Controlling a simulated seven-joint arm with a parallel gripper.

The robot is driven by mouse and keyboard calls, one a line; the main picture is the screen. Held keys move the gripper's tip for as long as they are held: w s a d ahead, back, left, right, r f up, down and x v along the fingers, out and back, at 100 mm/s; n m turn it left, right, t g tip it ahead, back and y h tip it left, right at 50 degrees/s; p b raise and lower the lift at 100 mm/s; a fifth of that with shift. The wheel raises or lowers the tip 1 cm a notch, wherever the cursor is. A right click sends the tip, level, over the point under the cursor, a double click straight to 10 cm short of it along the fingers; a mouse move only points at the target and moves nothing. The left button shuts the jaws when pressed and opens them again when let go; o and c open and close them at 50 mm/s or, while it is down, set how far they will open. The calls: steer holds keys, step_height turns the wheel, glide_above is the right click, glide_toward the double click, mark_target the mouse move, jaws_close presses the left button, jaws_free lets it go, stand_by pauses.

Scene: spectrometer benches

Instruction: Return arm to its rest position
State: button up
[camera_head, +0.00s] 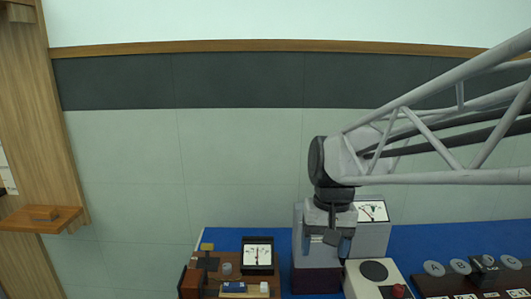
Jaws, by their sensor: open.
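My arm, a grey tubular lattice, reaches in from the right edge. Its dark wrist joint hangs over the blue bench top (222,240). My gripper (332,238) points down below the wrist, in front of a grey instrument (305,245). It is open, and nothing shows held in it. The fingertips are small and dark, and I cannot tell whether they touch the instrument. The wrist and gripper hide part of the instrument.
A dial meter (372,212) stands right of the gripper. A white unit (358,286) has a dark round plate and a red knob. Lettered discs (433,268) stand at right. At left is a brown board with another meter (258,252). Space above the bench at left is clear.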

steer(key=s+d+f+t, duration=0.1)
steer(key=s+d, duration=0.2)
steer(key=s, duration=0.4)
steer(key=s+d+f+t+h, duration=0.1)
steer(key=s+d+f+t, duration=0.1)
steer(key=s, duration=0.4)
steer(key=shift+s+d+t, duration=0.3)
steer(key=shift+s+d, duration=0.1)
steer(key=shift+d, duration=0.45)
steer(key=shift+f, duration=0.1)
